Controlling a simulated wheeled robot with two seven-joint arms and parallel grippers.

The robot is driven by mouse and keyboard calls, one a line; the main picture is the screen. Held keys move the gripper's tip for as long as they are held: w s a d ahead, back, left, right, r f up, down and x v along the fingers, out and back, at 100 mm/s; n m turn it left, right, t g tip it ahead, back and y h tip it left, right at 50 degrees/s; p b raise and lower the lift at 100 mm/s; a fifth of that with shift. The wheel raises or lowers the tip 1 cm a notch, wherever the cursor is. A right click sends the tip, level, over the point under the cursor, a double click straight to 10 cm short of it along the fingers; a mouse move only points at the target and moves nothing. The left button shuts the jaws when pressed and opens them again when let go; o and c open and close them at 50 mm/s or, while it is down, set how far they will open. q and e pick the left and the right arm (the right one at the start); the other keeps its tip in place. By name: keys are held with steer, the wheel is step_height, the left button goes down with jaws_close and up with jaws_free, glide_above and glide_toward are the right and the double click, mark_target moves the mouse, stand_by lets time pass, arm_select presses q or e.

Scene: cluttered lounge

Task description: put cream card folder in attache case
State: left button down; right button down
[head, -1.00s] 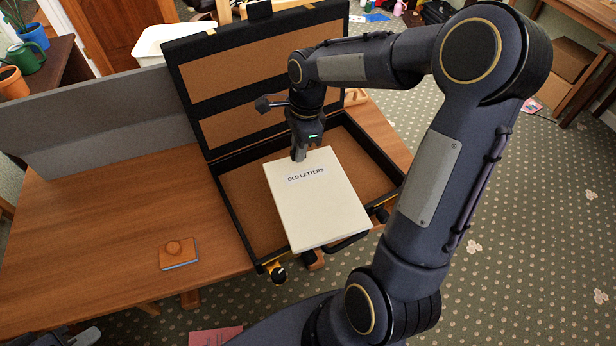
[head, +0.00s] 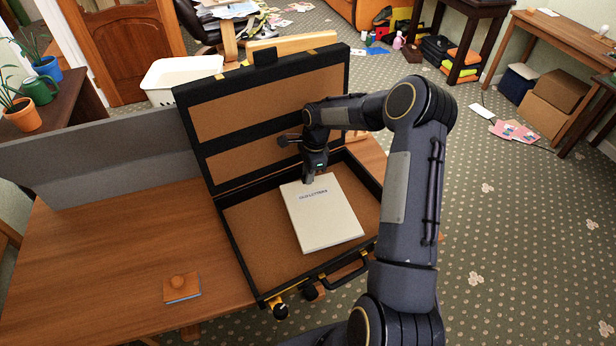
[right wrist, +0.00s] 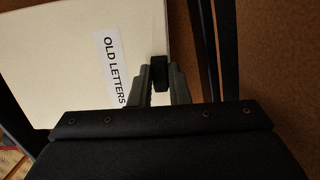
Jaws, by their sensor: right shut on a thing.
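The cream card folder (head: 324,218), labelled OLD LETTERS, is over the tan-lined base of the open attache case (head: 243,240), within its outline. I cannot tell whether its underside touches the lining. My right gripper (head: 309,180) is shut on the folder's far edge. In the right wrist view the gripper fingers (right wrist: 160,85) close on the edge of the folder (right wrist: 75,50) beside its label. The case's black lid stands up at the back. My left gripper is not in view.
The case lies on a wooden table (head: 110,250). An orange-brown object with a round knob (head: 181,288) lies on the table left of the case. A grey panel (head: 100,155) stands along the table's back. A white basket (head: 180,78) is behind.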

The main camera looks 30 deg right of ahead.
steer(key=shift+f, duration=1)
steer(key=shift+f, duration=0.1)
steer(key=shift+f, duration=0.2)
steer(key=c, duration=1.4)
jaws_free()
steer(key=shift+r, duration=0.15)
steer(key=shift+o, duration=0.2)
